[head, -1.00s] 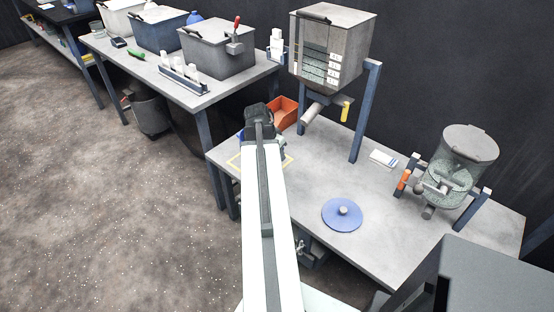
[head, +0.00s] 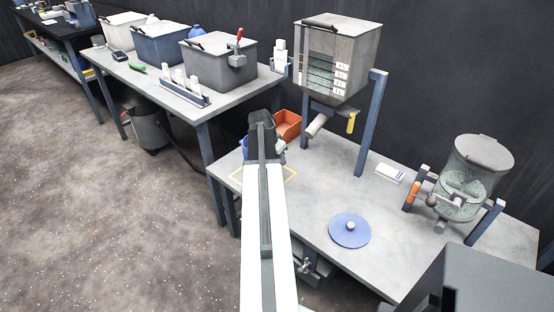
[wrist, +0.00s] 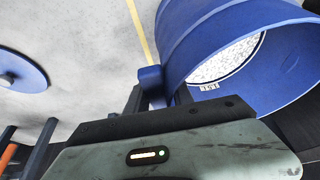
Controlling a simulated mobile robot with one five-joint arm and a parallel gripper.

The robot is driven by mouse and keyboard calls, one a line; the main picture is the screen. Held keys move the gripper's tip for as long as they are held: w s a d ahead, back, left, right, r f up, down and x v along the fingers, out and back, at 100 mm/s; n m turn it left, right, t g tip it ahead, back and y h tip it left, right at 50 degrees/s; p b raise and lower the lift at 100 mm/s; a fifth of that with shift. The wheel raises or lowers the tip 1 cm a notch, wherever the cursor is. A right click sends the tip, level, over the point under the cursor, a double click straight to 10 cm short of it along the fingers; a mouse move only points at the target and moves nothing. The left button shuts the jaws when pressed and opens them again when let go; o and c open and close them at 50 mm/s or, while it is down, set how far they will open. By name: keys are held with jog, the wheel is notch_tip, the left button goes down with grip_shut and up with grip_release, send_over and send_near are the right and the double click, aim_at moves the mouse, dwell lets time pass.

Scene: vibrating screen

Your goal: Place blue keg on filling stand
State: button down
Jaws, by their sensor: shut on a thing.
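The blue keg fills the upper right of the wrist view (wrist: 190,40). It is open-topped and tilted in that view, with white granules inside. My gripper (wrist: 150,85) is shut on a small blue grip on the keg's side. In the head view my gripper (head: 262,125) is over the far left of the near table, and only a sliver of the keg (head: 246,148) shows beside it. A grey hopper on blue legs (head: 337,60), perhaps the filling stand, stands to the right of my gripper. I cannot tell whether the keg touches the table.
A yellow-outlined square (head: 290,178) lies on the near table (head: 315,200) under my arm. An orange bin (head: 287,125) stands behind my gripper. A blue disc (head: 349,230) and a glass-bodied drum (head: 470,175) are to the right. A bench with bins (head: 220,60) is at left.

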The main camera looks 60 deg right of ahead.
jog(key=shift+f, duration=0.25)
jog(key=c, duration=1.1)
grip_release()
jog(key=p+v, duration=1.1)
jog(key=v, duration=0.1)
jog(key=shift+a, duration=0.1)
